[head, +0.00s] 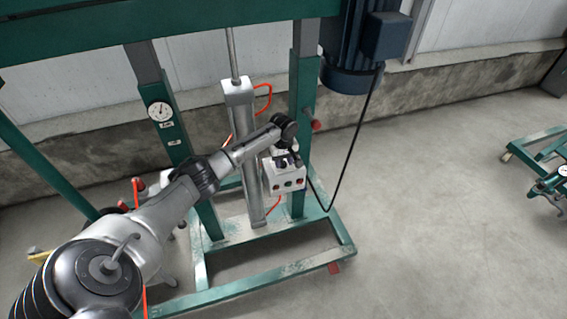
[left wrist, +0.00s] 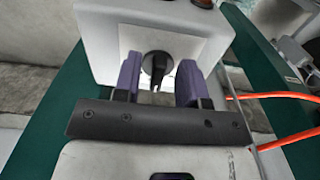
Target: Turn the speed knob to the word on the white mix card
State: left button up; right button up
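The speed knob (left wrist: 157,66) is a round black knob with a raised grip bar, on the pale front plate of the white control box (left wrist: 100,42). In the left wrist view, the purple fingers of my left gripper (left wrist: 158,80) stand open on either side of it, with a gap on each side. Words around the knob are not readable. In the head view, my left gripper (head: 286,160) is at the top of the control box (head: 287,184) and largely covers the knob. I cannot make out the white mix card. My right gripper is not in view.
The box is beside a green post of the frame (head: 299,100). A round gauge (head: 160,111) sits on the other post. A blue motor (head: 350,60) with a hanging black cable is above right. Orange hoses (left wrist: 275,96) run close by.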

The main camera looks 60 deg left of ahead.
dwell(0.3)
pick_arm(q)
grip_shut()
jog(key=shift+r+p, duration=0.1)
jog(key=shift+p, duration=0.5)
jog(key=m+p, duration=0.3)
jog(key=p, duration=0.2)
jog(key=shift+s+r+m+p, duration=0.1)
jog(key=shift+s+m+p, duration=0.05)
jog(key=shift+m+p, duration=0.2)
jog(key=m, duration=0.1)
jog(key=m+p, duration=0.1)
jog(key=m, duration=0.1)
jog(key=shift+s+a+m+p, duration=0.15)
jog(key=shift+m+p, duration=0.1)
jog(key=shift+p, duration=0.05)
jog(key=shift+a+f+m+p, duration=0.1)
jog(key=shift+f+m+p, duration=0.1)
jog(key=shift+m, duration=0.5)
jog(key=shift+f+m+p, duration=0.1)
jog(key=shift+m+p, duration=0.05)
jog(key=shift+m, duration=0.55)
